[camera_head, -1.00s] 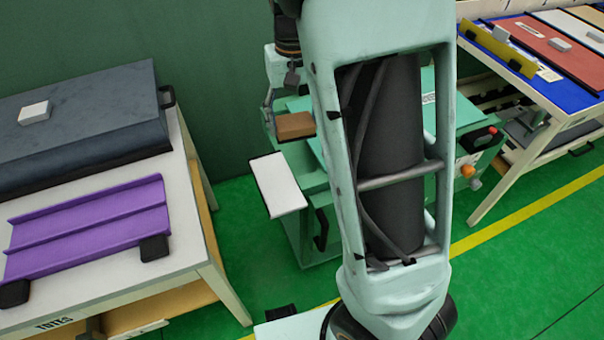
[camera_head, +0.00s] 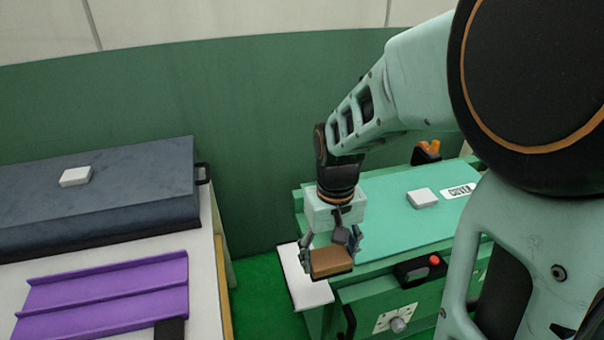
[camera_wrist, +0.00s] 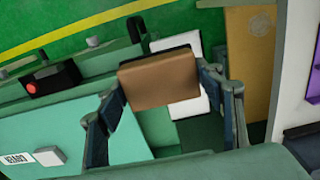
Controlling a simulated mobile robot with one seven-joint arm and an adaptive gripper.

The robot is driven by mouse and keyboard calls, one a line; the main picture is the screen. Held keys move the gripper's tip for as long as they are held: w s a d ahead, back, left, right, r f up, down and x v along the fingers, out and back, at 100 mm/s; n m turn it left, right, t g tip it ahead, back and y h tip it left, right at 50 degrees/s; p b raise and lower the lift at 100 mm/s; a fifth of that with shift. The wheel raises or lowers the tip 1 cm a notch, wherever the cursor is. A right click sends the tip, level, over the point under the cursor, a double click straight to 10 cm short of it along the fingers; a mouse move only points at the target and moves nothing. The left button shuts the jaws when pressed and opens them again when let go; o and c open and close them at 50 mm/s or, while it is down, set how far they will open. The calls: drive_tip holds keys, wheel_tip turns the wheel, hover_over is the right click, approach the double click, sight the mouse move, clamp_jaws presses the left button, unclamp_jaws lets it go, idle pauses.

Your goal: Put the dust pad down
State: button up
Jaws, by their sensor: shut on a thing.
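The dust pad, a brown block with a dark underside (camera_head: 331,260), is in my gripper (camera_head: 332,250). My gripper is shut on it, with a finger at each side. In the wrist view the brown pad (camera_wrist: 160,80) sits between the fingers. It is held in front of the green bench's left end and partly covers a white side shelf (camera_head: 300,283) in the head view. In the wrist view the shelf (camera_wrist: 190,105) shows behind the pad. I cannot tell the height of the gap between them.
The green bench top (camera_head: 385,220) carries a small white block (camera_head: 422,198) and a COVER label. A red-button box (camera_head: 418,270) is on its front. At left, a white table (camera_head: 208,235) holds a dark padded slab (camera_head: 110,200) and a purple tray (camera_head: 105,295).

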drive_tip(key=w+a+f, duration=0.1)
drive_tip(key=w+f, duration=0.1)
drive_tip(key=w+a+f, duration=0.2)
drive_tip(key=w+a+f+b, duration=0.1)
drive_tip(key=w+a+f, duration=0.1)
drive_tip(key=f, duration=0.1)
drive_tip(key=shift+w+a+f+b, duration=0.15)
drive_tip(key=shift+f+b, duration=0.15)
drive_tip(key=shift+f, duration=1.4)
drive_tip(key=shift+f, duration=0.15)
drive_tip(key=o, duration=0.8)
drive_tip(key=shift+f, duration=0.1)
drive_tip(key=o, duration=0.5)
drive_tip(key=shift+c, duration=0.2)
